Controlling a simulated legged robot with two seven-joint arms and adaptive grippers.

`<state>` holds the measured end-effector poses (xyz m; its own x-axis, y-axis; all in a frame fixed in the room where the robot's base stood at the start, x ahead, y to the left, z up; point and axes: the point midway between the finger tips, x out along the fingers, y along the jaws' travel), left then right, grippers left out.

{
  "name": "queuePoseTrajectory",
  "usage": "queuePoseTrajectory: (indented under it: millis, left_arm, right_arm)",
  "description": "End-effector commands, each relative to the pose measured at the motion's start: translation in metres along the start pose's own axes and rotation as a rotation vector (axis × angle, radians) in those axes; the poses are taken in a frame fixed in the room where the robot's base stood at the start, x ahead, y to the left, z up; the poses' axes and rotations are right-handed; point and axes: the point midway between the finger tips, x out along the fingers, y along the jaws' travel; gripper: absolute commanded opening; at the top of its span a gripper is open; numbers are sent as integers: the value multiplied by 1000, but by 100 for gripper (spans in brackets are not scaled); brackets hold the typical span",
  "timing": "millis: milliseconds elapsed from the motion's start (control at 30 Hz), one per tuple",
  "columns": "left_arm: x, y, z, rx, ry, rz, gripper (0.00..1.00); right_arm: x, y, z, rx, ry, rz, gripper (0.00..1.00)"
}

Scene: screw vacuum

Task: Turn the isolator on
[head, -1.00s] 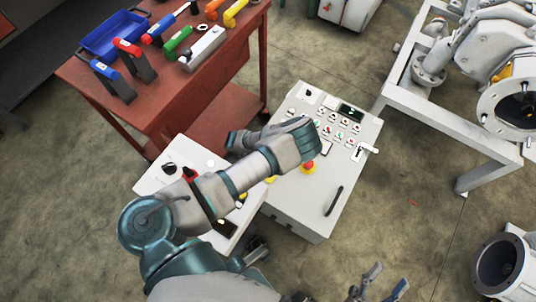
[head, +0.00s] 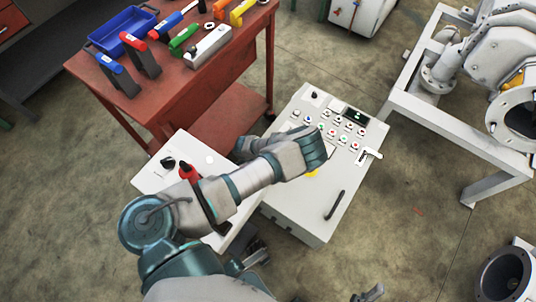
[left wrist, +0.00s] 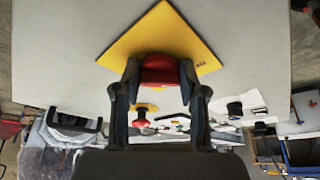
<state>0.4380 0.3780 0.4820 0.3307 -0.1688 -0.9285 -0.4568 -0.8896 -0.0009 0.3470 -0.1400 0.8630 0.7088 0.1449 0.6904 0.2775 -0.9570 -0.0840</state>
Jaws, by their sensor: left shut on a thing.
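In the left wrist view a red knob (left wrist: 160,76) sits on a yellow square plate (left wrist: 160,32), set like a diamond on a pale grey face. It looks like the isolator. My left gripper (left wrist: 160,68) has one finger on each side of the knob and is shut on it. In the head view my left arm reaches across the grey control cabinet (head: 295,215).
A red tool cart (head: 150,90) is behind left, a pale metal frame (head: 440,125) at right. Floor is clear between cabinet and frame.

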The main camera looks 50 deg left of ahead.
Motion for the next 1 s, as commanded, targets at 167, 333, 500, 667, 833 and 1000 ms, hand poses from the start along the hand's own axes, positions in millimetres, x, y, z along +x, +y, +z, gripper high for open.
queuePoseTrajectory:
  millis: [167, 333, 500, 667, 833, 1000]
  left_arm:
    - [-2, -3, -6, 3, 19, 1, 7]
    - [-2, -3, -7, 4, 22, 4, 7]
    - [-2, -3, -7, 4, 20, 2, 7]
    - [-2, -4, -7, 16, 19, 4, 7]
    - [-3, -4, -8, 68, 22, 26, 7]
    - [-4, -4, -8, 170, 23, 68, 7]
  right_arm:
    - [1, 0, -1, -3, 1, -2, 57]
    - [1, 0, -1, -3, 0, -2, 57]
    - [1, 0, -1, -1, 0, -1, 57]
    - [1, 0, 0, -1, -11, -1, 57]
    - [1, 1, 8, -9, -83, 0, 57]
    - [4, 2, 22, -19, -195, 0, 57]
